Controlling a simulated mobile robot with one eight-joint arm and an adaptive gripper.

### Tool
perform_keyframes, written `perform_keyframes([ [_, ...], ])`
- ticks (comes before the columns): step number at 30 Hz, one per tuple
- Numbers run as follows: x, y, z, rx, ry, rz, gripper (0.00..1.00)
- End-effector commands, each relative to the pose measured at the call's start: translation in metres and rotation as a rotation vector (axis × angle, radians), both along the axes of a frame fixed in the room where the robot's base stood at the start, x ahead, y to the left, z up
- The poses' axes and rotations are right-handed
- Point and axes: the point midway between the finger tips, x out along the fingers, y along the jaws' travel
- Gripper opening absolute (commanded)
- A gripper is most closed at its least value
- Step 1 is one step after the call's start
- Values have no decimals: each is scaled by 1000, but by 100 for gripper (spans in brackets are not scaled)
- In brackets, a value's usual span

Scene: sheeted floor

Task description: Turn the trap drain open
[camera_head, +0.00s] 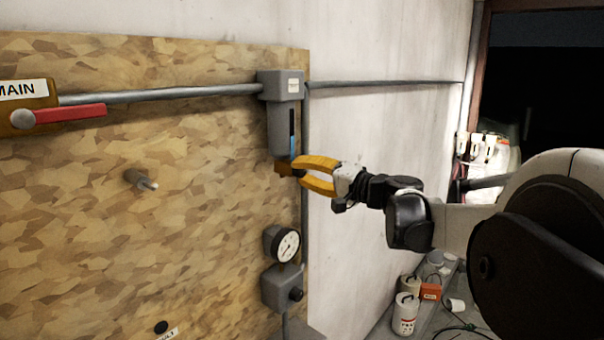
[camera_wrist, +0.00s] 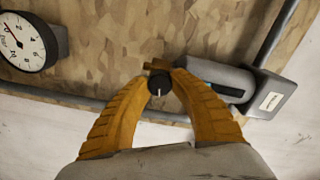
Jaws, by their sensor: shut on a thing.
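The grey trap (camera_head: 282,118) hangs on the pipe at the board's right edge, with a dark sight strip showing blue low down. It also shows in the wrist view (camera_wrist: 222,80), right of the fingers. At its lower end is a brass drain fitting (camera_head: 283,168) with a black round knob (camera_wrist: 159,84) bearing a pale line. My gripper (camera_head: 300,168) has yellow fingers and comes from the right. In the wrist view the fingertips (camera_wrist: 163,76) are closed around the knob, one on each side. The fingers partly hide the fitting.
A dial gauge (camera_head: 286,244) and a grey box with a black knob (camera_head: 295,294) are below the trap. A red lever (camera_head: 70,115) and a bare peg (camera_head: 142,181) are to the left. Cans (camera_head: 405,312) stand low at the right. A pipe (camera_head: 306,200) runs down beside the trap.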

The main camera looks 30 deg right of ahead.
Motion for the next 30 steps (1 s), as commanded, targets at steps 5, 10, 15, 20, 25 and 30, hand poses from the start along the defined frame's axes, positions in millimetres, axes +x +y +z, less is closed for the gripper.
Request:
perform_keyframes([
  [5,0,0,0,96,34,-1,0],
  [10,0,0,0,156,55,-1,0],
  [15,0,0,0,186,66,-1,0],
  [20,0,-1,0,193,69,-1,0],
  [25,0,-1,0,193,69,-1,0],
  [30,0,-1,0,192,68,-1,41],
])
